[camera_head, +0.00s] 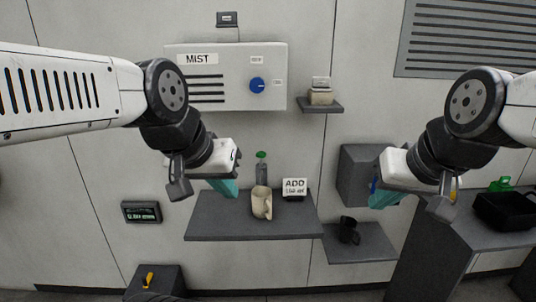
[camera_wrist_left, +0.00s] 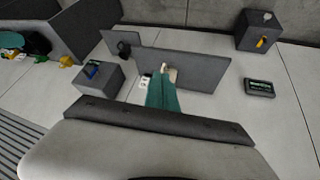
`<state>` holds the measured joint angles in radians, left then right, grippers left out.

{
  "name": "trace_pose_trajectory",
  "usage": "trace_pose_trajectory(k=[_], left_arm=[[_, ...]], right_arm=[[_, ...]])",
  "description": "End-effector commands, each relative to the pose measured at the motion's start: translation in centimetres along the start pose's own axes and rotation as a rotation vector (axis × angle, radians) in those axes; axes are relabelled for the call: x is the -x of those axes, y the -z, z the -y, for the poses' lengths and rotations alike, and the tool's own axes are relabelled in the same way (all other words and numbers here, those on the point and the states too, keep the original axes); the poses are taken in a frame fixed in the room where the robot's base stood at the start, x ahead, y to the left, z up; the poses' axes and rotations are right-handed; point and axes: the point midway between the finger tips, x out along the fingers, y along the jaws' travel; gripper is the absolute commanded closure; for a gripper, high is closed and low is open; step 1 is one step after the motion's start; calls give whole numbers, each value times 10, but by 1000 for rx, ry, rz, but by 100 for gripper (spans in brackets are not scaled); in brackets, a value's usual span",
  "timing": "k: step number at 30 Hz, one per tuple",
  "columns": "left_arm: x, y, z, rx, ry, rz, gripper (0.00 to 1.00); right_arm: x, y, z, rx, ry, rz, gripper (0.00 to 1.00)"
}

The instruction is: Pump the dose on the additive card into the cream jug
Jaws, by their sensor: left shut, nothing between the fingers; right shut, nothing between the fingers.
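The cream jug (camera_head: 262,203) stands upright on the middle grey shelf; in the left wrist view the jug (camera_wrist_left: 171,73) is partly hidden by my fingers. Behind it is a grey bottle with a green top (camera_head: 262,166), its lower part hidden by the jug. The white additive card (camera_head: 294,187) reads "ADD", with a smaller line too small to read. My left gripper (camera_head: 224,188) is shut and empty, left of the jug and apart from it; its teal fingers (camera_wrist_left: 162,94) show in the wrist view. My right gripper (camera_head: 384,199) is shut and empty, right of the shelf.
A grey "MIST" panel with a blue knob (camera_head: 257,85) is above on the wall. A dark mug (camera_head: 348,230) stands on a lower shelf (camera_head: 372,245). A grey box (camera_head: 357,172) is beside my right gripper. A black tray (camera_head: 505,211) is far right; a small display (camera_head: 142,212) is left.

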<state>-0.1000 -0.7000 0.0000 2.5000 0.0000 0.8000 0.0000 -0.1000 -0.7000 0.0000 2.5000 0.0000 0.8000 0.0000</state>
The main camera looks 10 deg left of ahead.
Motion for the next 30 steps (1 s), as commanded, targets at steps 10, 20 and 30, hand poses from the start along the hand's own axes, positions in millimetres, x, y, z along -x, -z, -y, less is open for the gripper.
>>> trace_pose_trajectory(k=[10, 20, 30], left_arm=[[0, 0, 0, 0, 0, 0, 100], [-6, 12, -3, -1, -12, -19, 100], [-75, 128, -18, 20, -69, -244, 100]], right_arm=[[0, 0, 0, 0, 0, 0, 100], [0, 0, 0, 0, 0, 0, 100], [0, 0, 0, 0, 0, 0, 100]])
